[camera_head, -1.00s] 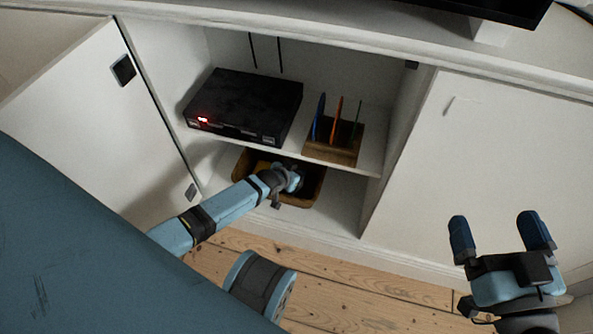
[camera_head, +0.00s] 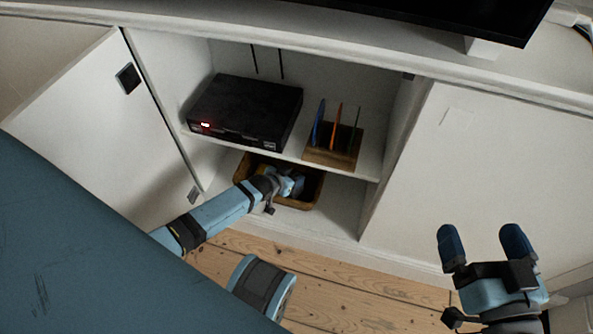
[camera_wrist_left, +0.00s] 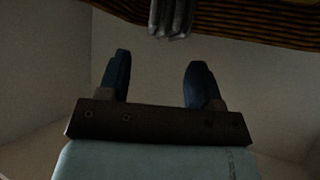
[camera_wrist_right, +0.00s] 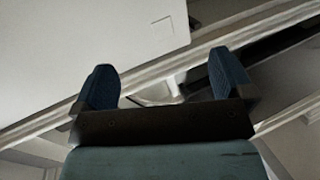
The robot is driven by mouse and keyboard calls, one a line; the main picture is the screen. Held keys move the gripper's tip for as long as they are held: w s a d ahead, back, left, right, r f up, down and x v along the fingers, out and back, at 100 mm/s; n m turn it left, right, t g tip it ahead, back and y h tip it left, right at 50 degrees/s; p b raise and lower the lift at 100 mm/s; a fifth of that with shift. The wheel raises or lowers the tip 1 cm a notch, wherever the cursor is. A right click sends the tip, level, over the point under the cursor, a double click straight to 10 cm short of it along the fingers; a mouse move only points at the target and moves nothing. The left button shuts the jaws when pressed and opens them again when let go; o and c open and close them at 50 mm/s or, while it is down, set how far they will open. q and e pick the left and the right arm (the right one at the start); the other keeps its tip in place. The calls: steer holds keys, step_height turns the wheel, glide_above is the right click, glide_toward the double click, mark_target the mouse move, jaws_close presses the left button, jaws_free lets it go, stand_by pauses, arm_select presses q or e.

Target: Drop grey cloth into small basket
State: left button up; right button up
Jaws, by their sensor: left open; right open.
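The small brown basket (camera_head: 307,202) stands in the lower compartment of the open white cabinet. My left gripper (camera_head: 296,184) is at this basket in the head view, and my arm hides part of its inside. In the left wrist view my left gripper (camera_wrist_left: 157,80) is open with nothing between its fingers. A grey cloth (camera_wrist_left: 172,18) hangs at the ribbed brown basket wall (camera_wrist_left: 250,22), beyond the fingertips and apart from them. My right gripper (camera_head: 481,240) is open and empty in front of the right cabinet door.
The shelf above the basket holds a black box (camera_head: 245,110) with a red light and a wooden rack (camera_head: 335,152) with several coloured upright pieces. An open door (camera_head: 90,120) stands at left. A closed door (camera_head: 500,160) is at right.

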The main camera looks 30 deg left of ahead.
arm_select(q)
steer(key=p+v, duration=0.3)
steer(key=v, duration=0.5)
steer(key=shift+s, duration=0.2)
arm_select(e)
steer(key=shift+s+a+r+m, duration=0.1)
steer(key=shift+s+r+m, duration=0.15)
steer(key=shift+r, duration=0.25)
steer(key=shift+s+a+r+m, duration=0.1)
steer(key=shift+r+m, duration=0.2)
steer(key=shift+r, duration=0.15)
steer(key=shift+s+a+r+m, duration=0.1)
steer(key=shift+s+r+m, duration=0.15)
steer(key=shift+r, duration=0.25)
arm_select(q)
steer(key=shift+r, duration=0.15)
